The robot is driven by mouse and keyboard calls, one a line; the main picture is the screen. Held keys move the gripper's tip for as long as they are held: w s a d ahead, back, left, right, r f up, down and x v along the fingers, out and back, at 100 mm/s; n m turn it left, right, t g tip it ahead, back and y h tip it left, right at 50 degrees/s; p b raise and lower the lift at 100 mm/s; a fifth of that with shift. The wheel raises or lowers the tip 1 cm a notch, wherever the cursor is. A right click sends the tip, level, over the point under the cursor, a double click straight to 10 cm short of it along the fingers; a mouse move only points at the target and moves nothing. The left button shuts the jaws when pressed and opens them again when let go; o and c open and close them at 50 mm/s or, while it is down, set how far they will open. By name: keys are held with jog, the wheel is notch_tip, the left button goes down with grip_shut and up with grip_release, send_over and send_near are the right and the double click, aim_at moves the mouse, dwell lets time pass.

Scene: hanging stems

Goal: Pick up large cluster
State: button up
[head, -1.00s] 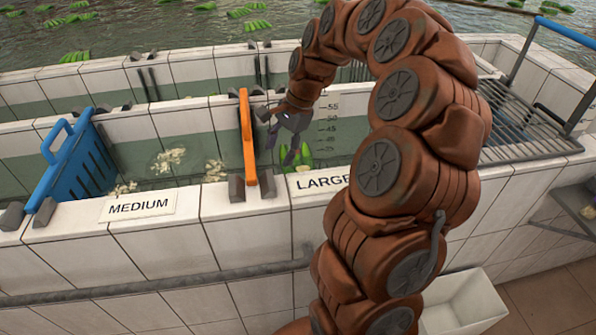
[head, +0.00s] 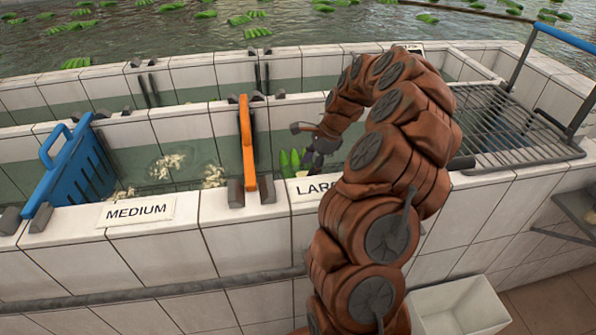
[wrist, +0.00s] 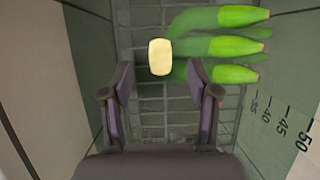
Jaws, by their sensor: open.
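A green banana cluster (wrist: 235,46) lies in the water of the large compartment. Its pale cut crown (wrist: 160,57) points left in the wrist view, and the green fingers fan out to the right. In the head view the cluster (head: 290,160) shows partly, behind the wall with the LARGE label (head: 312,187). My gripper (wrist: 160,72) is open, with the crown in view between and just beyond its fingertips; I cannot tell whether they touch it.
An orange divider (head: 247,150) stands left of the large compartment. A blue slotted divider (head: 75,165) and pale floating bits (head: 168,164) are in the medium compartment. A metal rack (head: 500,130) lies to the right. Compartment walls (wrist: 85,60) flank my gripper closely.

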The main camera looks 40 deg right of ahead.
aim_at(305, 174)
jog(key=shift+p+x, duration=0.3)
jog(key=shift+x, duration=1.4)
jog(key=shift+d, duration=0.15)
jog(key=shift+c, duration=0.2)
grip_shut()
